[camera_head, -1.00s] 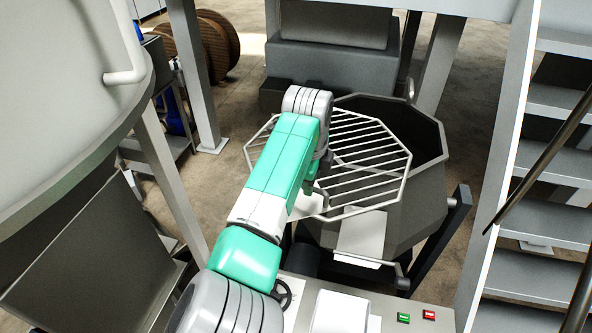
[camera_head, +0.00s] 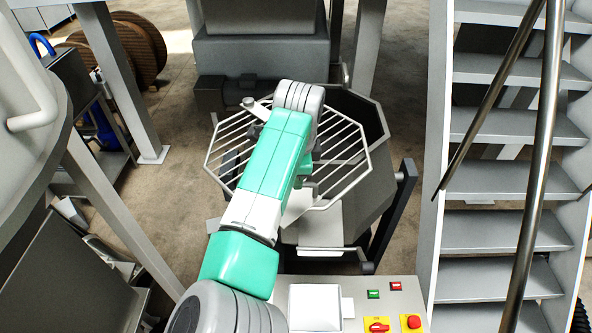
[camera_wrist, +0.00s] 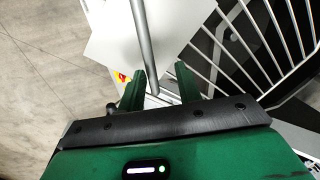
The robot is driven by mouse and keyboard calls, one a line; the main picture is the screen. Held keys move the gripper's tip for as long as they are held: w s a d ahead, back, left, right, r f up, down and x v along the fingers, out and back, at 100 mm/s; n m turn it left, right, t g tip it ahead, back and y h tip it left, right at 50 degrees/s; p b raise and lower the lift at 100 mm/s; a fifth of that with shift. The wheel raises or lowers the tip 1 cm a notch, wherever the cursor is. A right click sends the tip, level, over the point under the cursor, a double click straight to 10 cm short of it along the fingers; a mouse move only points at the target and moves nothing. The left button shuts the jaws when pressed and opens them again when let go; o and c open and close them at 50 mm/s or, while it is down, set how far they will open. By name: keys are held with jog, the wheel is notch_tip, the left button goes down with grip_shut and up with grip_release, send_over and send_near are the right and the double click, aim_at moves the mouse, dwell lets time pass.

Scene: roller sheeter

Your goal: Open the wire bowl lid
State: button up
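The wire lid (camera_head: 342,143) is an octagonal grid of pale bars in the head view. It lies over the left part of the dark grey octagonal bowl (camera_head: 375,195) and reaches past it to the left. Its bars also fill the upper right of the wrist view (camera_wrist: 262,38). My gripper (camera_wrist: 158,76) has its two green fingers apart. A grey rod (camera_wrist: 143,40) runs down between the fingers and ends near them, with gaps showing on both sides.
A control panel (camera_head: 400,297) with red and green buttons stands in front of the bowl. Grey stairs (camera_head: 505,185) with dark handrails rise on the right. A large vessel (camera_head: 25,110) and a post (camera_head: 115,225) stand left. Bare floor lies left of the lid.

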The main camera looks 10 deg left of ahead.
jog(key=shift+s+r+p, duration=0.25)
jog(key=shift+r+p, duration=0.5)
jog(key=shift+r, duration=0.55)
jog(key=shift+s+r+p, duration=0.2)
jog(key=shift+r+p, duration=0.5)
jog(key=shift+r, duration=0.55)
jog(key=r, duration=0.2)
jog(key=shift+s+d+r, duration=0.1)
jog(key=shift+s+r, duration=0.2)
